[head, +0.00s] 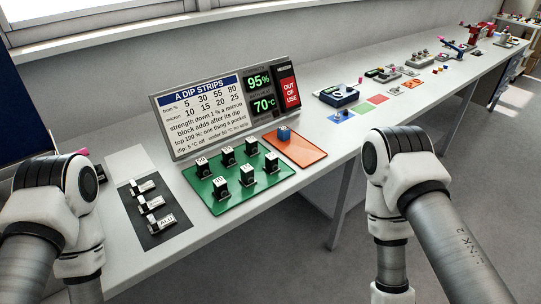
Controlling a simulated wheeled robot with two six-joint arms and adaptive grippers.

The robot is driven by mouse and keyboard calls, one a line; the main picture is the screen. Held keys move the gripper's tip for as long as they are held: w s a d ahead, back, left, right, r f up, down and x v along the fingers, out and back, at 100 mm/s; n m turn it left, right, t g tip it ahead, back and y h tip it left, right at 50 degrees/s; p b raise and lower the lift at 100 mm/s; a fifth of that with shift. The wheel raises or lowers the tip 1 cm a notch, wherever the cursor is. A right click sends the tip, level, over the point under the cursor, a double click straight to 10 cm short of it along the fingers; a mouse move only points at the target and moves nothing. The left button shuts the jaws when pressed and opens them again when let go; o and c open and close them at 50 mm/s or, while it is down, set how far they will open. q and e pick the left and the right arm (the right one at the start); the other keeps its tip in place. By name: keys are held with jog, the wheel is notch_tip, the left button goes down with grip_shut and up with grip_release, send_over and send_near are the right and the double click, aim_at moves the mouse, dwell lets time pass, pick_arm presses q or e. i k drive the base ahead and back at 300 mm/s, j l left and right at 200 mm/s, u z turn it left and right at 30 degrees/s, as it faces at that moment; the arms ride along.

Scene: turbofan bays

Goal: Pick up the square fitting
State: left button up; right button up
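I cannot tell for certain which piece is the square fitting. Farther along the bench are small coloured parts, too small to tell apart. Neither of my grippers shows. Both arms bend down out of the bottom of the head view, and nothing held by them can be seen.
A sign board (222,112) with text and displays reading 95% and 70° stands behind the trays. A dark mat (152,215) with several labelled pieces lies at left. A dark blue device (339,95) and coloured squares sit farther right. The bench front edge is clear.

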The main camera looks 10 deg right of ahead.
aim_at(272, 167)
jog(key=i+l+u, duration=0.15)
jog(key=l, duration=0.3)
jog(key=i+l+u, duration=0.1)
jog(key=l, duration=0.35)
jog(key=i+l+u, duration=0.15)
jog(key=l, duration=0.35)
jog(key=l+u, duration=0.1)
jog(key=l, duration=0.35)
jog(key=i, duration=0.05)
